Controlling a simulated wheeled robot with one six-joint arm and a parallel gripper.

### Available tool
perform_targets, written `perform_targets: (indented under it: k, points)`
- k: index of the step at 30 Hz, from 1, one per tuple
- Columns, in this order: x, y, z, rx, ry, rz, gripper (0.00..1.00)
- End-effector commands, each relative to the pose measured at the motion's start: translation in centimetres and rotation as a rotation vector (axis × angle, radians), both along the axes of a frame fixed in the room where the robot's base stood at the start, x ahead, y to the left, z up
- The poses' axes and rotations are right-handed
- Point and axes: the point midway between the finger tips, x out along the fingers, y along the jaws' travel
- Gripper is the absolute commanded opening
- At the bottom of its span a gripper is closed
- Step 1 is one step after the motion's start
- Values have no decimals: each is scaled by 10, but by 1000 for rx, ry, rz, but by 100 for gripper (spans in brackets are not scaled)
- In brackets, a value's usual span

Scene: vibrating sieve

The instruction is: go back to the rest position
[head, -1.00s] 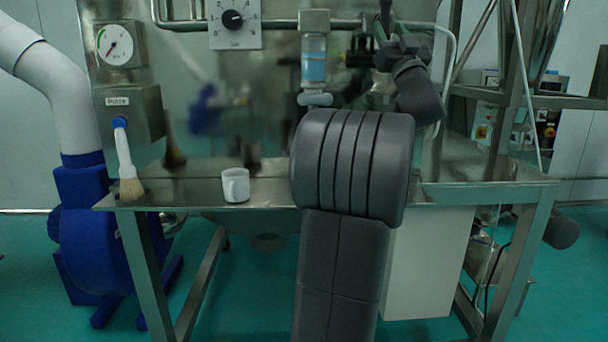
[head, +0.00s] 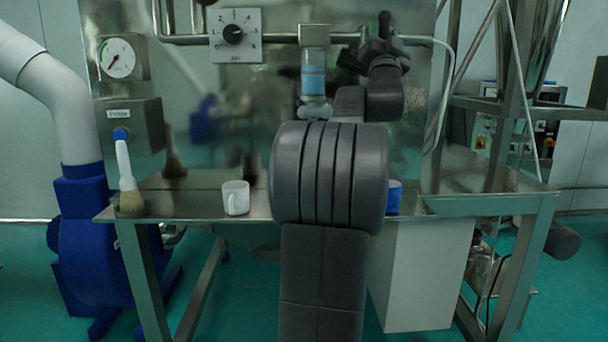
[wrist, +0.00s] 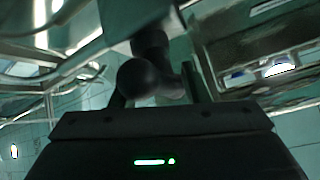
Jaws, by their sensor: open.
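My gripper (wrist: 154,88) shows in the wrist view as a dark body with green lights and two dark fingers standing apart. It is open, and I see nothing held between the fingers. Dark, rounded parts of my own arm show behind them. In the head view my arm rises in front of the steel bench (head: 190,208), and its dark end is raised high, right of the clear cylinder with blue content (head: 313,80). The fingertips are too small to make out there.
A white mug (head: 236,198) stands on the bench left of my arm. A blue object (head: 393,197) is partly hidden behind my arm. A steel frame (head: 516,100) stands at right.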

Motion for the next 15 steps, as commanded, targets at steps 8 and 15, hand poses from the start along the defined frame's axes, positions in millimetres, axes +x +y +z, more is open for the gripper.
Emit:
perform_targets:
  k: [8,15]
  points:
    - [0,1,5,111,3,1,42]
    - [0,0,3,176,6,0,42]
